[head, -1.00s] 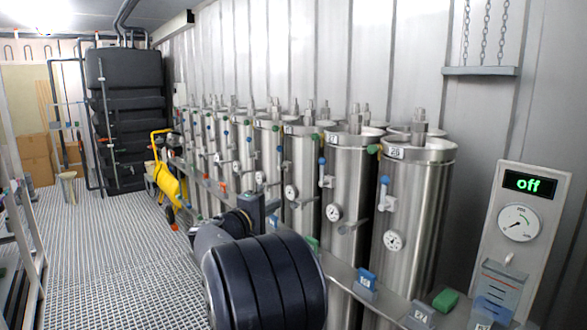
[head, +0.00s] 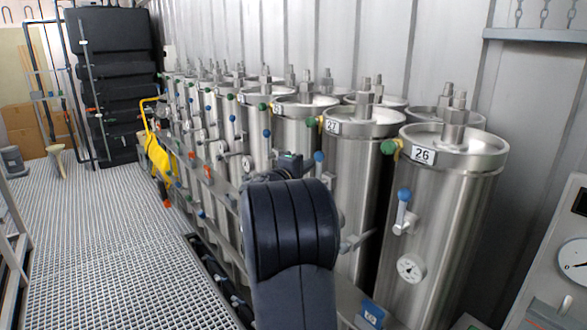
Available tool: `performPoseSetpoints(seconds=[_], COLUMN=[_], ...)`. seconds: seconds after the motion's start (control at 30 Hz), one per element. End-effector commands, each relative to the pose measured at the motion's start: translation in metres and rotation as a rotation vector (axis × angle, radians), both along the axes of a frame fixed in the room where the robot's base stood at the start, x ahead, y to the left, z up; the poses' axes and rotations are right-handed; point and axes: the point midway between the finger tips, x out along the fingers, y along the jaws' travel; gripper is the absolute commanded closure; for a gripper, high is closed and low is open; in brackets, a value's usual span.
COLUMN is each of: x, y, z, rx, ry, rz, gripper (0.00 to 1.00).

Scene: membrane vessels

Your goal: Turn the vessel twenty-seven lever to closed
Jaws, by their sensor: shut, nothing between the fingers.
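Vessel twenty-seven (head: 358,185) is a tall steel cylinder in the front row, with a "27" label (head: 332,126) below its lid. A blue knob (head: 319,156) on its lever shows at its left side; the rest of the lever is hidden behind my arm, so I cannot tell its angle. A small dark part of my gripper (head: 290,163) shows just past my arm, left of the blue knob. The fingertips are hidden, and I see nothing held. I cannot tell whether it touches the lever.
Vessel 26 (head: 440,215) stands close on the right, with its own blue-knobbed lever (head: 404,195) upright and a gauge (head: 411,267). More vessels recede to the left. A grey panel (head: 560,270) is at the right edge. A yellow cart (head: 157,152) stands farther back.

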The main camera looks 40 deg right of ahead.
Motion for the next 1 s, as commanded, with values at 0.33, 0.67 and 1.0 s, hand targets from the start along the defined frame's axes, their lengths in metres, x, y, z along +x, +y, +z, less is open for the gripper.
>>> performPoseSetpoints(seconds=[0.33,0.67,1.0], x=[-0.0057,-0.0066,-0.0092], y=[0.001,0.0011,0.0013], z=[0.0003,-0.0022,-0.0004], rx=[-0.001,-0.003,-0.008], ry=[0.0,-0.017,-0.06], rz=[0.0,0.0,-0.001], gripper=[1.0,1.0,1.0])
